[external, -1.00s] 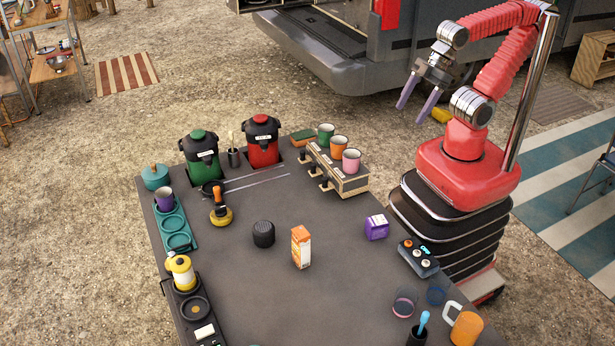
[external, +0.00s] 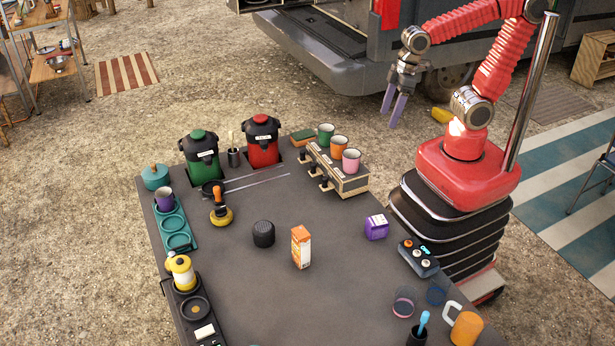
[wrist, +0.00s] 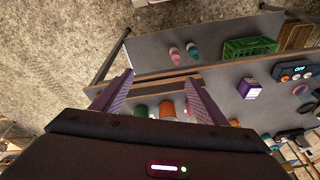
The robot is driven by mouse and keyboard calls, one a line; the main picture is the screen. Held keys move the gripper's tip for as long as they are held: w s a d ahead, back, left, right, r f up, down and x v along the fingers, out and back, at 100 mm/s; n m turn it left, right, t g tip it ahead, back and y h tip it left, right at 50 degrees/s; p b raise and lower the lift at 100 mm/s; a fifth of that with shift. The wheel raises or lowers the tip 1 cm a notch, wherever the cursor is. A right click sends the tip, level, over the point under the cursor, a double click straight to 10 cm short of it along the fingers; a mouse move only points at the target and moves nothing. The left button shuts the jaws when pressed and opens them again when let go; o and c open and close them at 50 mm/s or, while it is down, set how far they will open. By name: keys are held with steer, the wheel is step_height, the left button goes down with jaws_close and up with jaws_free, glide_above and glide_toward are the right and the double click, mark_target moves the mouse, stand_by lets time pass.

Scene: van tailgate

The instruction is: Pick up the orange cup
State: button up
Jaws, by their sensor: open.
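The orange cup (external: 338,146) stands on a wooden rack at the far right of the table in the external view. A green cup (external: 325,132) stands to its left and a pink cup (external: 351,161) to its right. My gripper (external: 393,110) is open and empty, fingers pointing down, up and to the right of the rack and apart from the cups. In the wrist view the orange cup (wrist: 166,108) shows low between my purple fingers (wrist: 159,79), partly hidden by my gripper body.
Red (external: 262,141) and green (external: 203,157) dispensers stand left of the rack (external: 347,185). A purple carton (external: 376,227), an orange-white carton (external: 301,247) and a black cylinder (external: 263,234) stand mid-table. An orange mug (external: 466,328) is at the front right. The wrist view shows a green crate (wrist: 250,47).

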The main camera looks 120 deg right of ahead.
steer(key=w+d+f+m+y, duration=0.3)
steer(key=d+f+m+y, duration=0.1)
steer(key=d+m, duration=0.25)
steer(key=w+d+f+m+y, duration=0.4)
steer(key=d+m, duration=0.2)
steer(key=m, duration=0.1)
steer(key=w+d+r+m+t+y, duration=0.2)
steer(key=w+r+m+t+y, duration=0.1)
steer(key=w+r+m+y, duration=0.1)
step_height(320, 180, up, 3)
steer(key=shift+w+r+m+y, duration=0.1)
steer(key=shift+w+m+y, duration=0.3)
steer(key=shift+w+m, duration=0.55)
steer(key=shift+w, duration=0.1)
steer(key=shift+x, duration=4.3)
